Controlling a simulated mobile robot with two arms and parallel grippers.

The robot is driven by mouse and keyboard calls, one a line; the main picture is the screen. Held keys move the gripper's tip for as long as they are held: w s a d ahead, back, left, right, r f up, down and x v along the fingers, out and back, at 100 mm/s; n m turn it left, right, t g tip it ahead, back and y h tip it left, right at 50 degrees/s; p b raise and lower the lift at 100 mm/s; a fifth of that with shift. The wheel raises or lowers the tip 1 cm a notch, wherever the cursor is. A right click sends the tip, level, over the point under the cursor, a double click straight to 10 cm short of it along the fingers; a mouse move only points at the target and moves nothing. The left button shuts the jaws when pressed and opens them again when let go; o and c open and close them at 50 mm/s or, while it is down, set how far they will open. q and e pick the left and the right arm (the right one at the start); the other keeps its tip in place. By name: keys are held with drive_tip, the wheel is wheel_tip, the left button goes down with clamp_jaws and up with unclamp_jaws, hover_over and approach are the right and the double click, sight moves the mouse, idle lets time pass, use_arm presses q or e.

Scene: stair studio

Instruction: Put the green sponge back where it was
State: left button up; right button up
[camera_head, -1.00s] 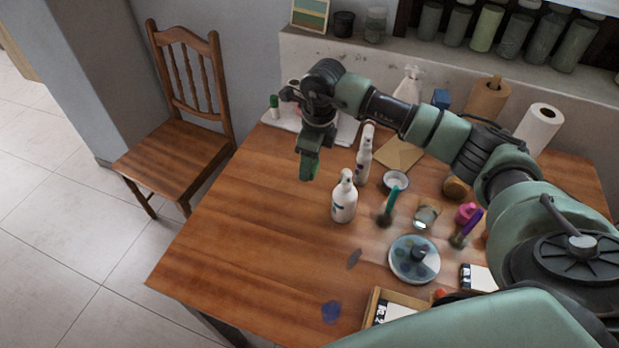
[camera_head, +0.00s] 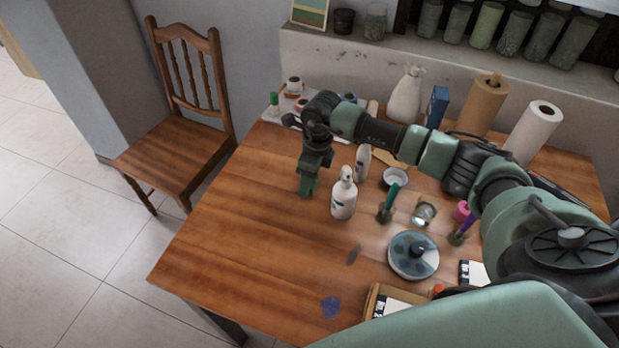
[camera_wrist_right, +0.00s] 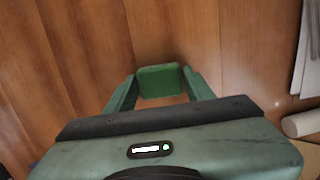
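My right gripper (camera_head: 307,190) hangs fingers-down over the bare wood left of the white spray bottle (camera_head: 343,198). In the right wrist view the green sponge (camera_wrist_right: 160,80) sits between the two fingertips (camera_wrist_right: 160,90), which meet its sides. The gripper is shut on it. In the head view the sponge blends with the green fingers, low near the tabletop (camera_head: 240,220). I cannot tell whether it touches the wood. My left gripper is not in view.
A second bottle (camera_head: 363,162), white bowl (camera_head: 395,178), green-handled brush (camera_head: 389,200) and round palette (camera_head: 413,254) stand to the right. A tray with small jars (camera_head: 270,112) is behind. Blue paint stains (camera_head: 331,307) mark the front. The left tabletop is clear.

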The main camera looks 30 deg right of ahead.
sight(315, 182)
drive_tip(key=shift+o, duration=1.2)
drive_tip(key=shift+r, duration=0.1)
drive_tip(key=shift+r, duration=0.45)
wheel_tip(315, 182, up, 11)
drive_tip(key=s+d+b, duration=0.1)
drive_tip(key=shift+r+b, duration=0.15)
drive_tip(key=shift+b, duration=0.2)
